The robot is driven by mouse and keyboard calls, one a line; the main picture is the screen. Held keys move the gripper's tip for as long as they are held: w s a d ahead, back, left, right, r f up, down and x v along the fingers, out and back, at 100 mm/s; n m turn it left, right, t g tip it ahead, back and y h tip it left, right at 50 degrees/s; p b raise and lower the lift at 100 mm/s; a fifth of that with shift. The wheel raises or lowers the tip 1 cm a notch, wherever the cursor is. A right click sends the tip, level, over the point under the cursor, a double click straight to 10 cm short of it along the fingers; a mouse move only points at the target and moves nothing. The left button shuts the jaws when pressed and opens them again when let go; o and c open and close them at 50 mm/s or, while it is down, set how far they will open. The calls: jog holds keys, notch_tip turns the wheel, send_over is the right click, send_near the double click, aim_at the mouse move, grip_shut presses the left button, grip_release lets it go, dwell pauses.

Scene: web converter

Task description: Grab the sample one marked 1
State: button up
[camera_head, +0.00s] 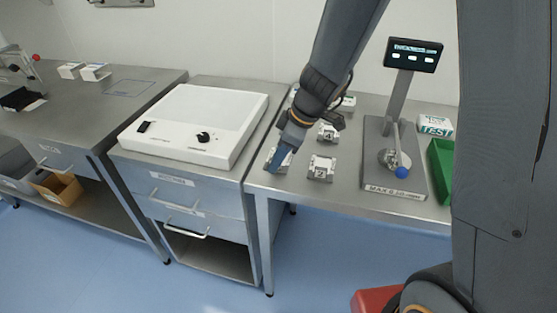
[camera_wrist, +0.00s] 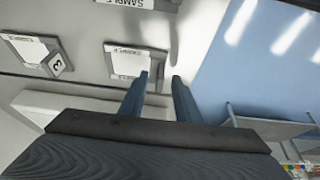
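A white sample holder (camera_head: 271,158) on the right metal table lies partly behind my gripper (camera_head: 282,160), and its number is hidden. In the wrist view, the two blue fingers of my gripper (camera_wrist: 160,77) are apart, with a visible gap between them. A white-labelled sample holder (camera_wrist: 128,63) lies just beyond the left fingertip; its number cannot be read. Contact with the fingers cannot be told. The holder marked 3 (camera_wrist: 36,50) lies to its left. Sample 2 (camera_head: 321,168) and sample 4 (camera_head: 328,132) sit right of my gripper in the head view.
A weighing stand (camera_head: 395,180) with a screen and blue knob is right of the samples. A green tray (camera_head: 440,170) and a TEST box (camera_head: 435,125) lie farther right. A white flat machine (camera_head: 195,122) stands left, on a drawer cabinet.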

jog(key=shift+c, duration=0.5)
grip_shut()
jog(key=shift+r, duration=0.15)
